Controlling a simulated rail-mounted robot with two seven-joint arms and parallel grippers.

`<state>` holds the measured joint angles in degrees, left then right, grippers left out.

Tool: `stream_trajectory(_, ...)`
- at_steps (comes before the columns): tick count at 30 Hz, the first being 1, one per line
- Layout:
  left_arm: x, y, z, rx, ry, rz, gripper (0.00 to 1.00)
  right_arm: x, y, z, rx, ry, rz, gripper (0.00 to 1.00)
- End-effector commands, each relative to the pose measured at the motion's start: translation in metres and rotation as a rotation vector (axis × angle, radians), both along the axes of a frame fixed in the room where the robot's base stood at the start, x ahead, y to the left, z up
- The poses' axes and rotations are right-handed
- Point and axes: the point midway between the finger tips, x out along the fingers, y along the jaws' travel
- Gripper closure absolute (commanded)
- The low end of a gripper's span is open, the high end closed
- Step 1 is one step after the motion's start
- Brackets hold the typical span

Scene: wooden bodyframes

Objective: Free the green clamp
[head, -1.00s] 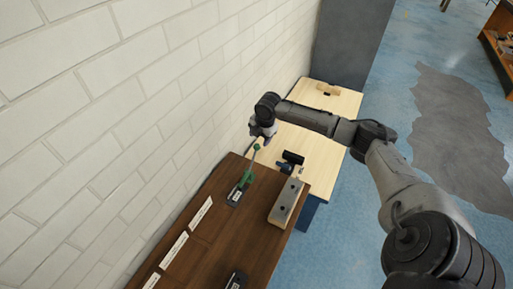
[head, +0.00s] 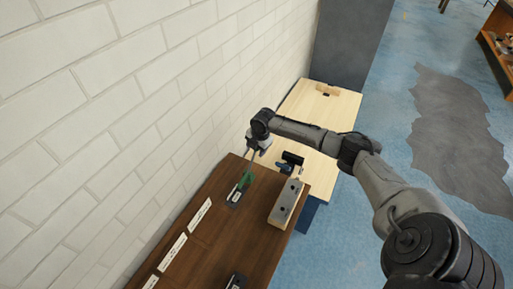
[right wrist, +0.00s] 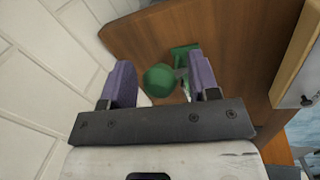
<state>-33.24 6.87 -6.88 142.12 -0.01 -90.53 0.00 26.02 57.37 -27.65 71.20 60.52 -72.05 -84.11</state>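The green clamp (head: 243,184) stands on the dark brown table top (head: 205,240) close to the white brick wall, with its lever upright. My right gripper (head: 251,156) is above the clamp at the lever's top end. In the right wrist view, the green ball knob (right wrist: 162,80) of the lever lies between the two purple fingers of my right gripper (right wrist: 163,78). The fingers are apart, with a small gap on each side of the knob. The green clamp body (right wrist: 183,56) shows beyond it, partly hidden by the right finger. My left gripper is not in view.
A wooden block with dark holes (head: 286,203) lies right of the clamp, beside a black and blue tool (head: 289,163). White label strips (head: 172,252) lie along the wall side. A light wood table (head: 330,108) stands behind. The brick wall (head: 130,110) is close on the left.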

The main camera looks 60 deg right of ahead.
Motion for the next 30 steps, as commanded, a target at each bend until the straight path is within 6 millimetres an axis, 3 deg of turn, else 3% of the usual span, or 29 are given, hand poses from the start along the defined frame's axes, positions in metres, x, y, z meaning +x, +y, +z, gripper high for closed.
stream_trajectory(2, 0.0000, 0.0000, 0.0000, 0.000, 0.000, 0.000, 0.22, 0.0000, 0.0000, 0.0001, 0.000, 0.000, 0.000, 0.52)
stream_trajectory(17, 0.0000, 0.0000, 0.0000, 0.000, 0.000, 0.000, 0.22, -0.0001, -0.0001, 0.0003, 0.000, 0.000, 0.000, 1.00)
stream_trajectory(30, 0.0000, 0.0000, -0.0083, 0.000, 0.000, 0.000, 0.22, 0.0007, -0.0069, -0.0087, 0.074, 0.008, -0.005, 1.00)
